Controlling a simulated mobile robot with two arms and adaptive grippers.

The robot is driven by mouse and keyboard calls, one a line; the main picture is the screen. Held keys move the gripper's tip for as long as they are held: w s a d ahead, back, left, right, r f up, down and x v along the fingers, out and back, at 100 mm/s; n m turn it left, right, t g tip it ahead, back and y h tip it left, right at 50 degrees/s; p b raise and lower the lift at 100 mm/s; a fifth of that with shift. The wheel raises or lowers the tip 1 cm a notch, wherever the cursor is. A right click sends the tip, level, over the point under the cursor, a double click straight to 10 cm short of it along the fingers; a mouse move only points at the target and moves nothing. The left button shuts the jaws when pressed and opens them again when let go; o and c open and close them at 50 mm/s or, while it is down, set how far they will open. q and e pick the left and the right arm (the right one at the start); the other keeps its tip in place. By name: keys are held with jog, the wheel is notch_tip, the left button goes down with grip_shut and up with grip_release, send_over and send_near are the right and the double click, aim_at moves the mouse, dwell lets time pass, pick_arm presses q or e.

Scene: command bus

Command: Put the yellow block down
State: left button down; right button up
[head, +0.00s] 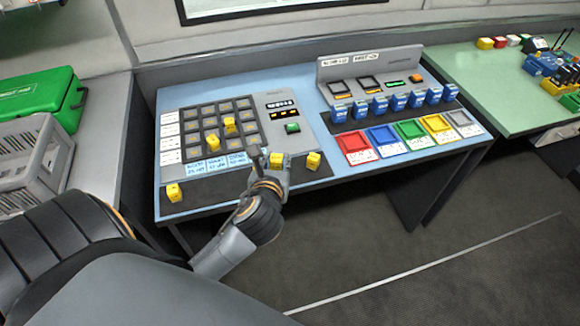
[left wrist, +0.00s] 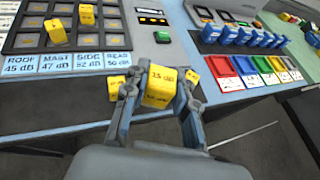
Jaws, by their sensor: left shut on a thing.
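My left gripper (head: 270,161) is over the front of the console's button panel, shut on a yellow block (head: 276,160). In the left wrist view the held yellow block (left wrist: 160,87) sits between the two fingers, with dark print on its face. Whether its underside touches the panel cannot be told. Other yellow blocks stand on the dark front strip: one (head: 313,161) to the right of my gripper and one (head: 173,193) at the far left. Two more (head: 229,122) are on the dark key grid (head: 199,114). My right gripper is not in view.
The blue console table (head: 330,185) also carries red, blue, green, yellow and grey trays (head: 411,133) and several blue blocks (head: 373,105). A green case (head: 38,92) and grey crate (head: 38,150) stand at the left. A green table (head: 480,90) is at the right.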

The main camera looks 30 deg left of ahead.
pick_arm(q)
jog(key=w+f, duration=0.2)
jog(key=w+a+f, duration=0.1)
jog(key=w+f, duration=0.3)
jog(key=shift+w+a+f+b, duration=0.25)
jog(key=shift+w+a+b, duration=0.15)
jog(key=shift+w+f, duration=0.15)
jog(key=shift+f, duration=1.65)
jog(key=shift+f, duration=0.1)
jog(key=c, duration=1.1)
grip_release()
jog(key=v, duration=1.2)
